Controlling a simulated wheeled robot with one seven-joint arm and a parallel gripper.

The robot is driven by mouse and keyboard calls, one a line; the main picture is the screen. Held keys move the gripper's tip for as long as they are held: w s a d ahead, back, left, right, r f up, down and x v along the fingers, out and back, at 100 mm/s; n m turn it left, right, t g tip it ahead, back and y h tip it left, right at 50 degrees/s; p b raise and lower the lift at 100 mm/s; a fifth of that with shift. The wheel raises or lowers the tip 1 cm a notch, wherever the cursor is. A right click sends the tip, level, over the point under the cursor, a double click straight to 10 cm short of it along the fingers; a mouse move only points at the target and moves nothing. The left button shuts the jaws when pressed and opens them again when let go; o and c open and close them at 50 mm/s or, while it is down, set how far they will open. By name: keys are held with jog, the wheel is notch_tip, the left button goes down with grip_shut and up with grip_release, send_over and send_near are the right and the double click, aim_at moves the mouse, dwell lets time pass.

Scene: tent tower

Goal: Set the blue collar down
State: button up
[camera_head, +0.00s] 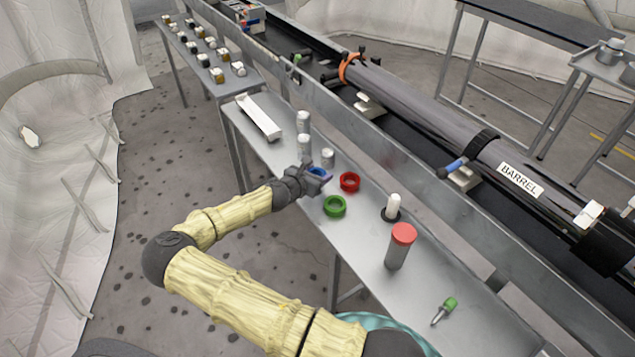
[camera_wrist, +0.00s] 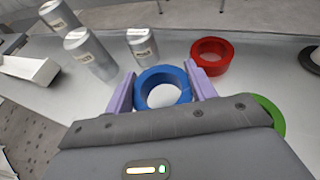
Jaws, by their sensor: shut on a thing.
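The blue collar (camera_wrist: 164,72) is a thick blue ring. It sits between the two purple fingers of my gripper (camera_wrist: 161,92) in the wrist view. My gripper is shut on it, with a finger at each side. In the head view my gripper (camera_head: 314,177) is over the narrow grey table (camera_head: 364,266), and the blue collar (camera_head: 317,171) shows partly behind the fingers. The collar looks level and close to the tabletop; I cannot tell whether it touches.
A red collar (camera_head: 349,182) and a green collar (camera_head: 335,206) lie close by on the table. Several silver canisters (camera_head: 328,158) and a white tray (camera_head: 259,117) stand beyond. A red-capped cylinder (camera_head: 400,246) and a white peg (camera_head: 393,206) stand nearer. A long barrel (camera_head: 440,115) runs alongside.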

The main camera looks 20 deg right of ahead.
jog(key=shift+f, duration=1.75)
jog(key=shift+f, duration=0.1)
jog(key=o, duration=1)
jog(key=shift+s+a, duration=0.1)
jog(key=shift+a, duration=0.05)
jog(key=v, duration=1.1)
jog(key=shift+a+r, duration=0.25)
jog(key=shift+r, duration=0.05)
jog(key=shift+s, duration=0.15)
